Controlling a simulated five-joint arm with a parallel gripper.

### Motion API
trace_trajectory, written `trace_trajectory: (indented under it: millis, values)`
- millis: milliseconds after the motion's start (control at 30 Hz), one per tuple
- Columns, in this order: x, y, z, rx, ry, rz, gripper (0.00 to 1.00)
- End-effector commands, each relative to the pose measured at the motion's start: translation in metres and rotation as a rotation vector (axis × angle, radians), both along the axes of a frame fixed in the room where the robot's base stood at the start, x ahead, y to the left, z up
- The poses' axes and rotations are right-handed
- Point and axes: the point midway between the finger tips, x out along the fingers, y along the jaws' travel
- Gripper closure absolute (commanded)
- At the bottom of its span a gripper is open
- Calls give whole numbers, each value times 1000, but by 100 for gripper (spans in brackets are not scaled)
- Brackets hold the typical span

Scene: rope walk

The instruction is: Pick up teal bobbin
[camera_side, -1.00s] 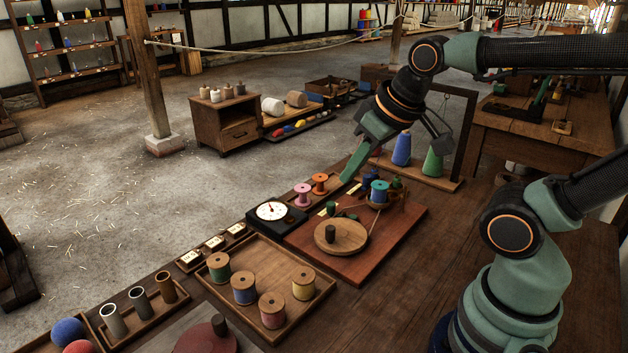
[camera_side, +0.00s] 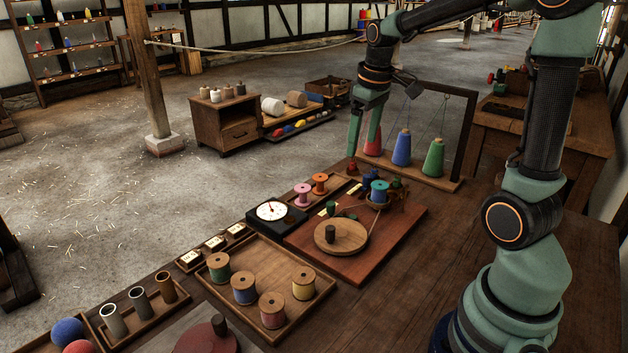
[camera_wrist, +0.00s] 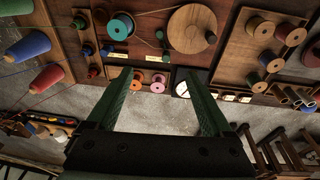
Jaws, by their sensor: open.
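The teal bobbin (camera_side: 379,190) stands upright on the winder on the reddish-brown board (camera_side: 400,223), on the side nearer the coloured cones. It also shows at the upper left of the wrist view (camera_wrist: 121,23). My gripper (camera_side: 362,152) points down, above and to the left of the teal bobbin in the side view, apart from it. In the wrist view my gripper (camera_wrist: 157,78) has its fingers wide apart with nothing held. The bobbin lies beyond the left fingertip there.
Pink (camera_side: 302,194) and orange (camera_side: 320,183) spools stand in a narrow tray beside the board. A wooden disc (camera_side: 341,236) and a dial (camera_side: 271,211) are close by. Red, blue (camera_side: 402,149) and green (camera_side: 433,158) cones stand under a dark frame. A tray (camera_side: 255,250) holds several spools.

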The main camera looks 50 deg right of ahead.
Motion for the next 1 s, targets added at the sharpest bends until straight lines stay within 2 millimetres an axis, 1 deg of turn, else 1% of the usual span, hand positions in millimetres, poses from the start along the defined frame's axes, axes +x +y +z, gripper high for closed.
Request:
trace_trajectory:
  millis: [33,100,200,300,400,500,667,767,1000]
  values:
    - [3,-20,-10,9,32,-9,15]
    - [5,-43,-21,20,68,-10,15]
    - [6,-71,-37,39,111,-7,15]
    - [4,-92,-50,54,138,-5,15]
    - [3,-104,-58,64,155,-2,15]
    - [2,-109,-62,70,162,-1,15]
    - [2,-110,-72,71,164,1,15]
    - [2,-109,-83,71,164,0,15]
    - [2,-109,-115,71,164,0,15]
